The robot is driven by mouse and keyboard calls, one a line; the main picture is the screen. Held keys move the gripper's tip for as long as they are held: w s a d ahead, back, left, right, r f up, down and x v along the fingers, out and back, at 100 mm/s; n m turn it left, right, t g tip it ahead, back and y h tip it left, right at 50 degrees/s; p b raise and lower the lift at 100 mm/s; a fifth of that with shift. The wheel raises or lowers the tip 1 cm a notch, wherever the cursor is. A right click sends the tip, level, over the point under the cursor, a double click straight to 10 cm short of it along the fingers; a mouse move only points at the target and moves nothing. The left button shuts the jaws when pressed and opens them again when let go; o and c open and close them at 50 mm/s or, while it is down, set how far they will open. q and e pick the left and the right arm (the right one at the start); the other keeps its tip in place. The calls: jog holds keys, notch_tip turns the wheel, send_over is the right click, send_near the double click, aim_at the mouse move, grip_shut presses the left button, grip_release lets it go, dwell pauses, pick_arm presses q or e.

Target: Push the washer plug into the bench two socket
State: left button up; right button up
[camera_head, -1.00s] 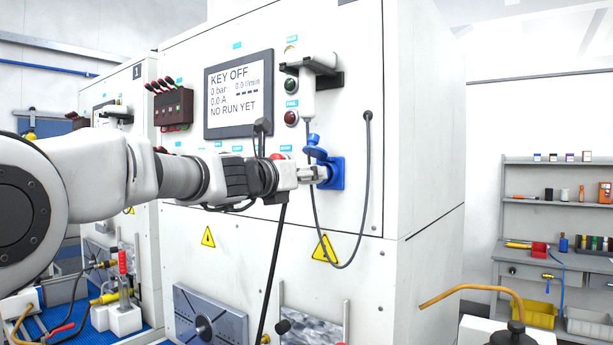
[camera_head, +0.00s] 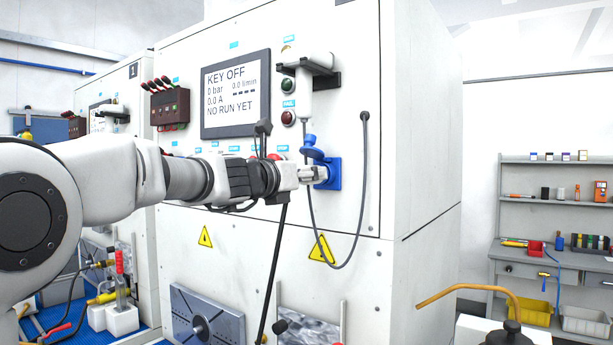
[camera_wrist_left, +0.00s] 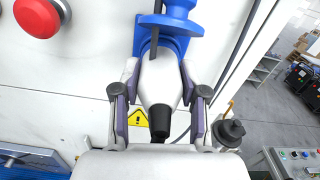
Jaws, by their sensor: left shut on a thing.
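My left gripper (camera_head: 318,175) is shut on the washer plug. In the left wrist view the plug (camera_wrist_left: 160,82) is a pale, tapered body with a black cable end, between the two fingers (camera_wrist_left: 158,98). The blue bench socket (camera_head: 335,174) is on the white front panel, its lid (camera_head: 313,149) raised. The socket also shows in the left wrist view (camera_wrist_left: 144,42), right in front of the plug. The plug's front end is at the socket mouth; how deep it sits is hidden. My right gripper is not in view.
A grey cable (camera_head: 362,200) loops down beside the socket. A red button (camera_wrist_left: 40,17) is left of the gripper in the wrist view. A screen (camera_head: 236,95) reads KEY OFF. A clamp plate (camera_head: 208,318) is below. Shelves (camera_head: 560,200) stand at the right.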

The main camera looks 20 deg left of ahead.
pick_arm(q)
jog(key=shift+w+r, duration=0.1)
jog(key=shift+w, duration=0.05)
dwell(0.3)
jog(key=o, duration=1.2)
jog(key=shift+d, duration=0.1)
jog(key=shift+b+v, duration=0.45)
jog(key=shift+v, duration=0.35)
jog(key=b+v, duration=0.1)
jog(key=v, duration=0.4)
jog(key=shift+b, duration=0.35)
